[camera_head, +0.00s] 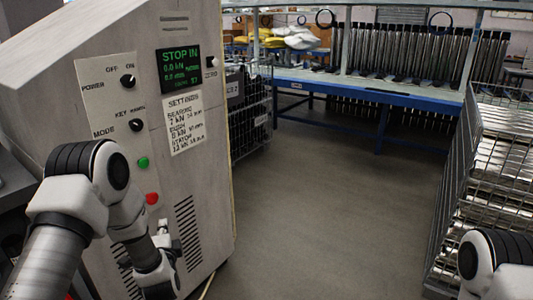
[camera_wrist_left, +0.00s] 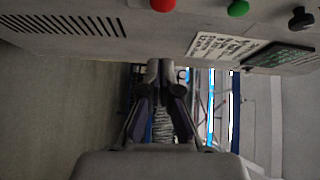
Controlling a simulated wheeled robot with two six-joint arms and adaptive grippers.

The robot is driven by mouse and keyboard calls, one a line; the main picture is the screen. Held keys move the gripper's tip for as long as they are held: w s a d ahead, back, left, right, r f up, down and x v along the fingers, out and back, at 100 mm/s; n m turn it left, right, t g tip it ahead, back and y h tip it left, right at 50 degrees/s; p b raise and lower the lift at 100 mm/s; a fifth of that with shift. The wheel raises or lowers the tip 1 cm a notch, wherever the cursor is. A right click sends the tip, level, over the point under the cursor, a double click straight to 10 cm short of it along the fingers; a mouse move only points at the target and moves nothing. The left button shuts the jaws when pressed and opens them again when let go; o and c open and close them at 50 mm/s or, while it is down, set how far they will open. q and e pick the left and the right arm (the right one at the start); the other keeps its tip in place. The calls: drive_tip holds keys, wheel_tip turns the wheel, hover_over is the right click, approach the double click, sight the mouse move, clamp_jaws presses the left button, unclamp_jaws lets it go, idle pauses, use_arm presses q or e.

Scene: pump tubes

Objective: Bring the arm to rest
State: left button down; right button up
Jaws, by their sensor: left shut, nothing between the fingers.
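My left arm comes in from the left in the head view, in front of a grey control cabinet (camera_head: 110,55). My left gripper (camera_head: 163,236) is beside the cabinet's lower front, below the red button (camera_head: 152,198). In the left wrist view its fingertips (camera_wrist_left: 166,68) are together with nothing held. The cabinet face runs along the top of that view, with the red button (camera_wrist_left: 163,4) and green button (camera_wrist_left: 238,8) apart from the fingers. Only a part of my right arm shows at the lower right of the head view; its gripper is out of view.
The cabinet has a green-lit display (camera_head: 179,70) reading STOP IN, a settings label (camera_head: 185,122), knobs and vents. A wire crate of metal tubes (camera_head: 495,170) stands at right. A blue bench (camera_head: 350,88) with racked tubes is behind. The floor (camera_head: 310,210) between is clear.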

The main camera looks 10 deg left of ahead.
use_arm(q)
drive_tip(key=s+d+f+m+g+h, duration=0.1)
drive_tip(key=s+d+f+h, duration=0.15)
drive_tip(key=f, duration=0.35)
drive_tip(key=s+d+f+m+g+h, duration=0.1)
drive_tip(key=s+d+f+g, duration=0.2)
drive_tip(key=f, duration=0.4)
drive_tip(key=s+d+f+n+g+h, duration=0.1)
drive_tip(key=s+d+f+n+g, duration=0.2)
drive_tip(key=s, duration=0.5)
drive_tip(key=s+d+f+n+g+h, duration=0.1)
drive_tip(key=s+d+f+g+h, duration=0.15)
drive_tip(key=s+f, duration=0.35)
drive_tip(key=s+d+f+n+g, duration=0.2)
drive_tip(key=s+d+f, duration=0.1)
drive_tip(key=s, duration=0.6)
drive_tip(key=s+d+n+g+h+p, duration=0.15)
drive_tip(key=s+n+g, duration=0.25)
drive_tip(key=s+n, duration=0.55)
wheel_tip(320, 180, up, 23)
drive_tip(key=m+p, duration=0.1)
drive_tip(key=p, duration=2)
drive_tip(key=shift+w+f, duration=0.15)
drive_tip(key=shift+f, duration=0.05)
